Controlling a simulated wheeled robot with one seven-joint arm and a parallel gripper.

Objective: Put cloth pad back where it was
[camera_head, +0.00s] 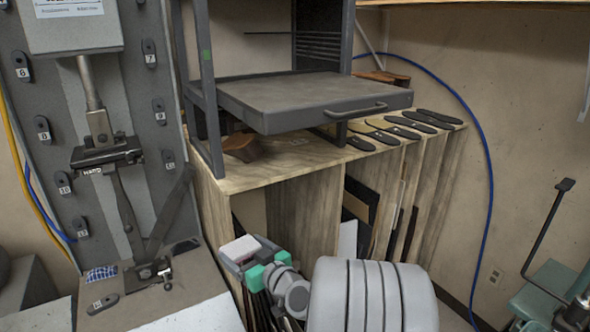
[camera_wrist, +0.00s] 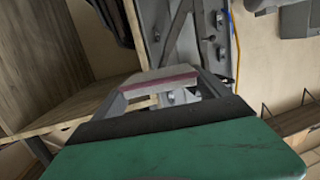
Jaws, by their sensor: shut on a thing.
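My gripper (camera_head: 243,252) is low in the middle of the head view, in front of the wooden shelf unit. It is shut on a small pale pad with a reddish band along its edge, which looks like the cloth pad (camera_head: 239,247). The pad also shows between the fingertips in the wrist view (camera_wrist: 158,78). It is held in the air, apart from any surface that I can see. Part of it is hidden by the fingers.
A wooden shelf unit (camera_head: 285,165) with upright slots carries a grey tray (camera_head: 315,97) and several dark soles. The grey stitcher (camera_head: 105,150) stands left. A blue checked patch (camera_head: 100,273) lies on its base. A green machine (camera_head: 550,290) stands at the right.

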